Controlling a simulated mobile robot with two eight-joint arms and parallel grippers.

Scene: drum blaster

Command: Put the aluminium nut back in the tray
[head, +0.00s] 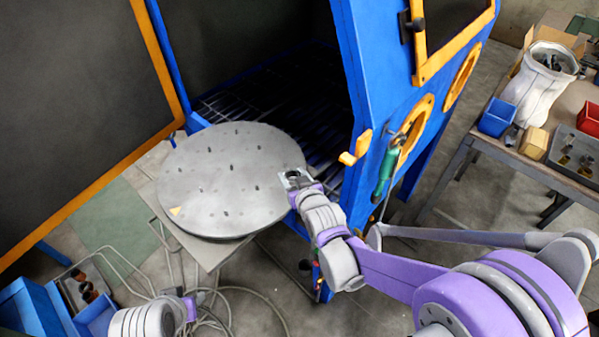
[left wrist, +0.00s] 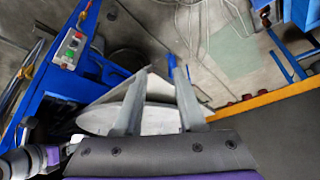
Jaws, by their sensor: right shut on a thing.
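My right gripper (head: 292,179) is at the right edge of the round grey turntable (head: 226,165). It is shut on a small silvery piece with a dark middle, which I take for the aluminium nut (head: 293,174); the jaws hide part of it. Whether it touches the disc I cannot tell. A grey tray (head: 577,151) with several small parts is on the bench at the right. Another tray (head: 70,287) with brownish round parts is at the lower left. My left gripper (left wrist: 160,66) shows two spread, empty fingers in the left wrist view.
The blue blast cabinet (head: 362,90) stands open behind the turntable, its orange-edged door (head: 158,55) swung left. Cables lie on the floor.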

